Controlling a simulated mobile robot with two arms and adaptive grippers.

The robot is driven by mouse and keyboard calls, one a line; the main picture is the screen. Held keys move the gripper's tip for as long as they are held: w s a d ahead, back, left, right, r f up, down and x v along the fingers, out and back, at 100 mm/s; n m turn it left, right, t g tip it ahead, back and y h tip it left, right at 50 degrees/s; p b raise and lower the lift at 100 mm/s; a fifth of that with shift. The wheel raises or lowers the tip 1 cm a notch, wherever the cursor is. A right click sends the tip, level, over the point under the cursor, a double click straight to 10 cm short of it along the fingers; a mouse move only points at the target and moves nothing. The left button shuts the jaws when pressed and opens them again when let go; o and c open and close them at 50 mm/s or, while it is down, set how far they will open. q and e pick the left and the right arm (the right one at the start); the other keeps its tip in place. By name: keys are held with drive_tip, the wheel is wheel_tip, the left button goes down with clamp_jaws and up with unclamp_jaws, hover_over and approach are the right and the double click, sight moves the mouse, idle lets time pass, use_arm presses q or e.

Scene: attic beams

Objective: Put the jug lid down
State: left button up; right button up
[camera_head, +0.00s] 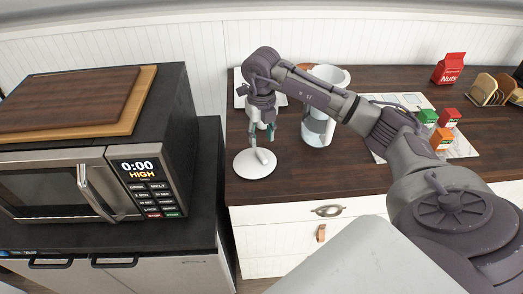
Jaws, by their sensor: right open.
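The jug lid (249,168) is a white disc with a raised handle. It lies flat on the dark wooden counter near its left end. My right gripper (262,134) points down just above the lid's handle. Its fingers are open, with the handle's top just below or between them; I cannot tell which. My left gripper does not show.
A microwave (90,190) with wooden boards (75,100) on top stands at the left. Small boxes (440,138) sit on a mat at the right, with a red Nuts bag (449,68) behind. A white bowl (333,75) is at the back. The counter's front edge is close to the lid.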

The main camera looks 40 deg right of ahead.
sight(262, 154)
wheel_tip(262, 154, up, 6)
drive_tip(key=shift+f+b, duration=0.1)
drive_tip(key=shift+b, duration=0.5)
